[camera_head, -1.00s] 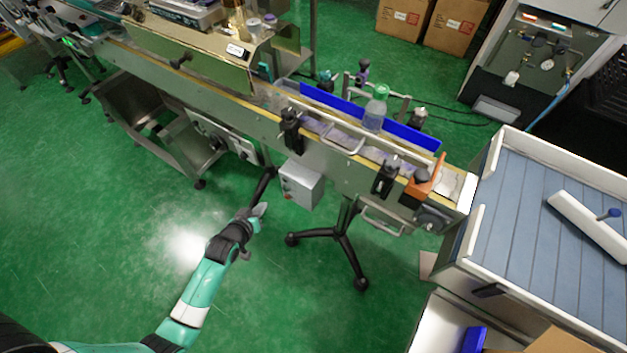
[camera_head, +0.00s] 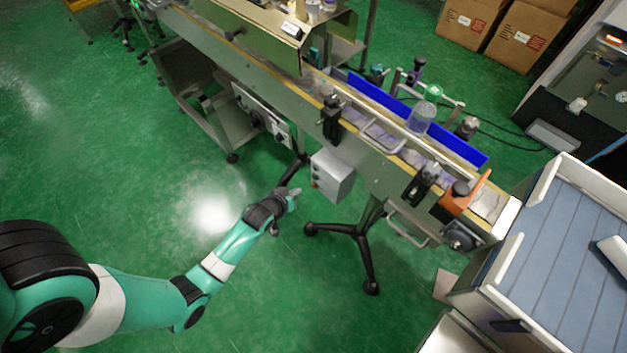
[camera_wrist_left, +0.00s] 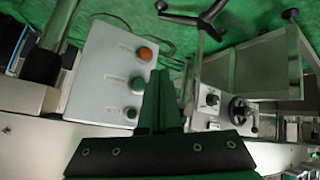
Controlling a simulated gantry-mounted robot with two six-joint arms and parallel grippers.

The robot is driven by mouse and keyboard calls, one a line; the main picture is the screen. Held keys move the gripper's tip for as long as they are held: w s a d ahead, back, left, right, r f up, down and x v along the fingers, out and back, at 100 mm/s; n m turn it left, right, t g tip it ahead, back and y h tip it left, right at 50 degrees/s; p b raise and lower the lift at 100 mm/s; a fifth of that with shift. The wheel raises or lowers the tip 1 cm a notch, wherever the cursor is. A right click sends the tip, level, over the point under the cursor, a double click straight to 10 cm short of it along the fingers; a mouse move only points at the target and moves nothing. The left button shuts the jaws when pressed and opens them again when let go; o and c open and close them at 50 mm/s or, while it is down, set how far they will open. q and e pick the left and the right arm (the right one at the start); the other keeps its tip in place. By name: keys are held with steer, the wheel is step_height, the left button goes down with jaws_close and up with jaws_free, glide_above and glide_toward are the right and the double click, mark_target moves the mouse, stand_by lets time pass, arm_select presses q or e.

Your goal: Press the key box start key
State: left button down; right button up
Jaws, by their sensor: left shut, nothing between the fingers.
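The key box (camera_head: 332,177) is a light grey box on the near side of the conveyor, below its rail. In the left wrist view, its face (camera_wrist_left: 100,85) carries an orange-red key (camera_wrist_left: 145,54) and two green keys, one in the middle (camera_wrist_left: 138,84) and a smaller one (camera_wrist_left: 131,113). The labels are too small to read. My left gripper (camera_head: 293,196) is shut and empty, just left of the box. In the left wrist view, its fingers (camera_wrist_left: 162,78) show beside the green keys; I cannot tell whether they touch the box. My right gripper is not in view.
The conveyor (camera_head: 270,85) runs diagonally behind the box, with a clear green-capped bottle (camera_head: 421,118) on it. A black-legged stand (camera_head: 362,245) is below the box. A handwheel panel (camera_wrist_left: 225,108) lies beyond the fingers. The green floor around my left arm is clear.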

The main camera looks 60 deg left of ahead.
mark_target(314, 177)
arm_select(q)
steer(key=shift+w+a+b, duration=0.3)
steer(key=shift+w, duration=0.7)
steer(key=shift+w+a+b, duration=0.25)
steer(key=shift+w+b, duration=0.05)
steer(key=shift+w, duration=0.7)
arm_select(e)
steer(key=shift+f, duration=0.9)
arm_select(q)
steer(key=shift+w+a, duration=0.15)
steer(key=shift+w, duration=0.25)
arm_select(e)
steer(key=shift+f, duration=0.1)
